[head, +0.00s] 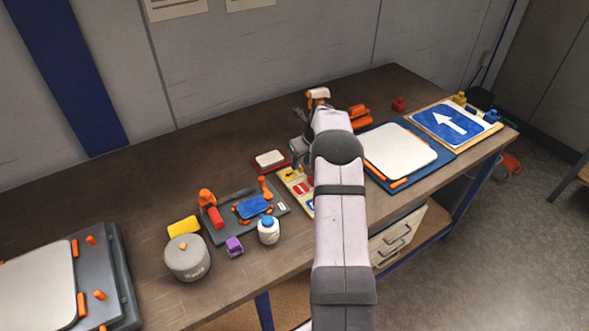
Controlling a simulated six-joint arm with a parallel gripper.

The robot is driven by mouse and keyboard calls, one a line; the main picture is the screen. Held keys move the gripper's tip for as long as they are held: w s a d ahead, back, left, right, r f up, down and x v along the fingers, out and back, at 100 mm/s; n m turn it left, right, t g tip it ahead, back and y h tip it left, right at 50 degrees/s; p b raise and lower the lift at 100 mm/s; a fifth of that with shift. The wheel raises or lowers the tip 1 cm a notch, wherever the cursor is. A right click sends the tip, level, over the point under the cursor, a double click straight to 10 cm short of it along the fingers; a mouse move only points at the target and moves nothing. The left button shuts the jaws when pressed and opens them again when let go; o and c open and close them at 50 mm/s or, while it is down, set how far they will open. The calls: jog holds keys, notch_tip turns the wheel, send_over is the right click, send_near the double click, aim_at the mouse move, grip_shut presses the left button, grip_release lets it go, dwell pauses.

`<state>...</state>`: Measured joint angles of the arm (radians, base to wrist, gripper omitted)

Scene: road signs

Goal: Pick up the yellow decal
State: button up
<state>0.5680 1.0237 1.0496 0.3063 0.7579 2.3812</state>
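A small yellow piece (291,174), which looks like the yellow decal, lies at the upper left of a pale decal board (286,184) in the middle of the bench. A red decal (302,188) lies just below it on the same board. My arm covers the right part of the board. My gripper (301,152) is above and behind the board, slightly right of the yellow piece and apart from it. Only its dark left side shows, and the arm hides the rest. I cannot see whether its fingers are open or shut, or whether they hold anything.
Left of the board are a grey tray (279,210) with a blue piece, a white bottle (268,233), a purple block (234,246) and a grey pot (187,259). A red-based pad (270,160) sits behind it. The bench's back left is clear.

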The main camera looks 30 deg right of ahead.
aim_at(301, 167)
jog(key=shift+w+f, duration=0.25)
jog(key=shift+f, duration=0.35)
grip_shut()
notch_tip(301, 167, up, 10)
jog(key=b, duration=0.2)
jog(key=shift+b, duration=0.3)
